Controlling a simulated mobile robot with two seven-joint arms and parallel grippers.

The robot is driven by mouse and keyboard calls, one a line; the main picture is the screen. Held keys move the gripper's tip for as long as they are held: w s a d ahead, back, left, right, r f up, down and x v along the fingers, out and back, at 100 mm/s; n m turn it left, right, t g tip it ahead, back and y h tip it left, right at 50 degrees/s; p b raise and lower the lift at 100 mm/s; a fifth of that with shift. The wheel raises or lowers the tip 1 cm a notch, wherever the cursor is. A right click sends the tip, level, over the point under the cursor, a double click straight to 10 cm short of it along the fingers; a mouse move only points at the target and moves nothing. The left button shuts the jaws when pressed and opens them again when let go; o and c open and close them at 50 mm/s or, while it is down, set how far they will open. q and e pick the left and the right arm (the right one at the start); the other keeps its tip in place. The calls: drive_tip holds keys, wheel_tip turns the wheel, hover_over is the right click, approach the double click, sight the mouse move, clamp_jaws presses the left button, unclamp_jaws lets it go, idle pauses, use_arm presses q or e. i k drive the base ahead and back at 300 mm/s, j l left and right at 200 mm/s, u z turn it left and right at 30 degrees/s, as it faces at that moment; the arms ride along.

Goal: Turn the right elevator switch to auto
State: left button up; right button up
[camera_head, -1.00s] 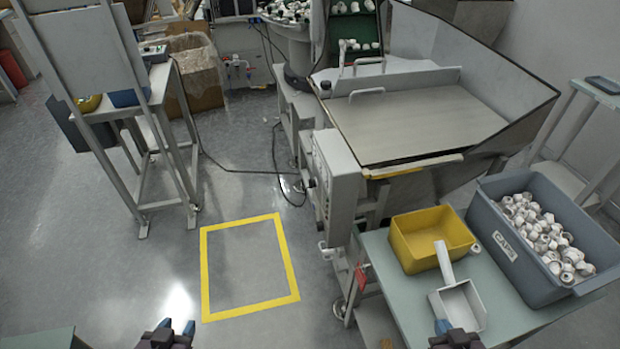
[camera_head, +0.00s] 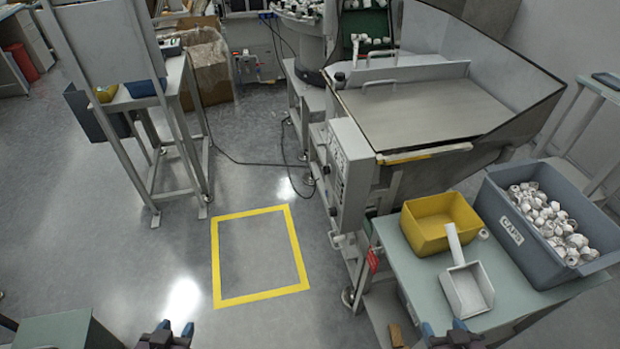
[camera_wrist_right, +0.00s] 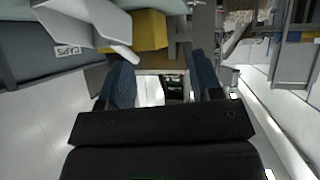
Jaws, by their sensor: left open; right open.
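The light grey control box (camera_head: 347,172) is on the left side of the hopper machine (camera_head: 425,115) in the head view. Small dark knobs show on its left-facing panel. They are too small for me to tell which is the right elevator switch or how it is set. My left gripper (camera_head: 167,332) is open and empty at the bottom edge, over the floor. My right gripper (camera_head: 445,332) is open at the bottom edge, in front of the work table and well short of the control box. The right wrist view shows its two blue fingers (camera_wrist_right: 163,85) apart with nothing held.
A green-topped table (camera_head: 405,280) holds a yellow bin (camera_head: 425,235), a scoop (camera_head: 466,290) and a grey caps bin (camera_head: 515,250). A yellow floor square (camera_head: 262,297) lies left of the machine on clear floor. A grey stand (camera_head: 180,105) is at the left.

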sight(327, 169)
drive_tip(key=j+u, duration=0.2)
drive_tip(key=j, duration=0.6)
drive_tip(key=i+j, duration=0.15)
drive_tip(key=i+j+u, duration=0.1)
drive_tip(key=j, duration=0.3)
drive_tip(key=i, duration=0.05)
